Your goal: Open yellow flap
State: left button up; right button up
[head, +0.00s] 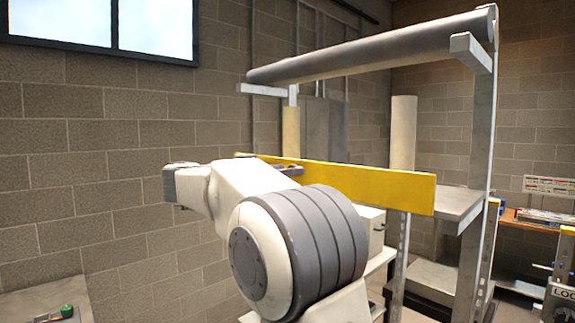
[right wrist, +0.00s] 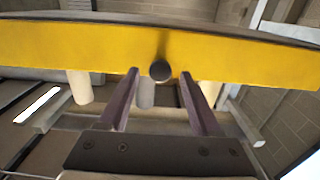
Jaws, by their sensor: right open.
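The yellow flap (head: 375,187) is a long flat yellow board set across the front of a grey metal rack. It spans the right wrist view (right wrist: 60,45) from side to side. A dark round knob (right wrist: 160,71) stands out from its lower part. My right gripper (right wrist: 160,78) is open, with one finger on each side of the knob in that view; I see no finger touching it. In the head view the right gripper (head: 289,170) is at the flap's left part, and my white arm hides some of the flap's lower edge. My left gripper is not in view.
The rack has a grey roller (head: 370,57) above the flap and an upright post (head: 480,160) at right. A grey shelf (head: 455,203) is behind the flap. A brick wall (head: 110,150) stands at left. A surface with a green tape measure (head: 66,311) is at lower left.

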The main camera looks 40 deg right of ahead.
jog(key=shift+d, duration=0.7)
grip_shut()
dwell(1.0)
